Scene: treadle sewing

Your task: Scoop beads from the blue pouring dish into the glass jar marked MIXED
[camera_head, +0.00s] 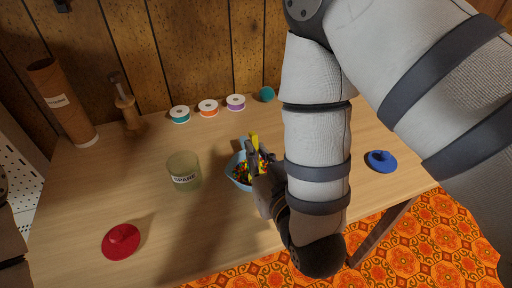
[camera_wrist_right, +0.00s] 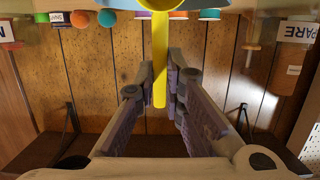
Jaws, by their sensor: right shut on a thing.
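The blue pouring dish (camera_head: 233,180) holds many mixed-colour beads and stands mid-table in the head view. My right gripper (camera_head: 259,160) is over the dish, shut on the yellow scoop handle (camera_head: 254,140). In the right wrist view the handle (camera_wrist_right: 160,60) stands between the fingers; a blue edge shows at the top. A greenish glass jar (camera_head: 184,170) marked SPARE stands left of the dish. No jar marked MIXED can be read; a cut-off label (camera_wrist_right: 6,31) shows at the wrist view's left edge.
A red lid (camera_head: 121,241) lies front left and a blue lid (camera_head: 381,161) lies right. Ribbon spools (camera_head: 208,108) and a teal object (camera_head: 267,94) line the back. A brown tube (camera_head: 64,105) and wooden-handled tool (camera_head: 128,112) stand back left. My right arm hides part of the table.

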